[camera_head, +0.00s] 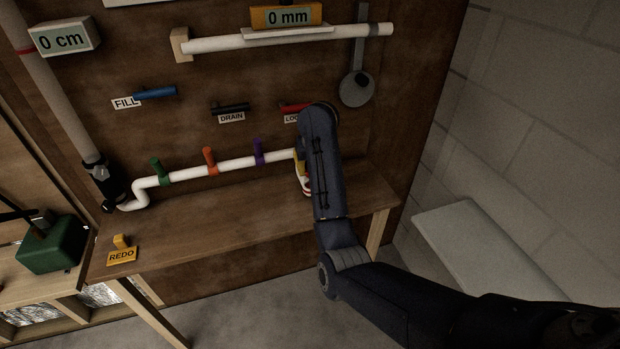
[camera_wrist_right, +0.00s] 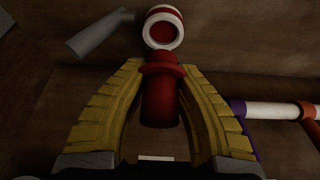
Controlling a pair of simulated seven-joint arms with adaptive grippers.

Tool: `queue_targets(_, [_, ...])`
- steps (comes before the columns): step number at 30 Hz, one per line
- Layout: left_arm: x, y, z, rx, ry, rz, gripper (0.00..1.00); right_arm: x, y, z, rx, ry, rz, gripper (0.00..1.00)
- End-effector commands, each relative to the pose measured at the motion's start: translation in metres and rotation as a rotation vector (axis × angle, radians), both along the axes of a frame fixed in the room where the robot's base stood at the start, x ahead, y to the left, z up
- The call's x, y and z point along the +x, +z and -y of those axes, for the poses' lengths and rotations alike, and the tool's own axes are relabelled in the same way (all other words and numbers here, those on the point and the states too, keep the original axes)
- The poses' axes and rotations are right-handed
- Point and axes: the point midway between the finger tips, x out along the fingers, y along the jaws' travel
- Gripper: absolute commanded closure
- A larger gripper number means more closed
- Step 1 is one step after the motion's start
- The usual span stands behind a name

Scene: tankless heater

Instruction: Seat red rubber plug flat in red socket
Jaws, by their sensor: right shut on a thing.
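The red rubber plug (camera_wrist_right: 160,100) is between the yellow fingers of my right gripper (camera_wrist_right: 162,68), which is shut on it. Its flange sits near the fingertips and its narrow end points at the red socket (camera_wrist_right: 162,32). The socket is a white ring with a red band and red inside. The plug's end overlaps the socket's lower rim in the right wrist view; I cannot tell whether they touch. In the head view my right arm hides most of the gripper and plug. My left gripper is not in view.
A white pipe (camera_head: 235,164) with green, orange and purple handles runs along the wooden back panel above the bench (camera_head: 220,208). FILL (camera_head: 154,92), DRAIN (camera_head: 231,108) and a red lever (camera_head: 293,107) are above. A yellow REDO block (camera_head: 122,255) is on the bench.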

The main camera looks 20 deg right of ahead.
Motion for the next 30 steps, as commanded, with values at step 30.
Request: queue_targets(30, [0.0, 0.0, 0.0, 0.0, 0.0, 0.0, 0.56, 0.0, -0.027, 0.0, 0.0, 0.0, -0.001, 1.0])
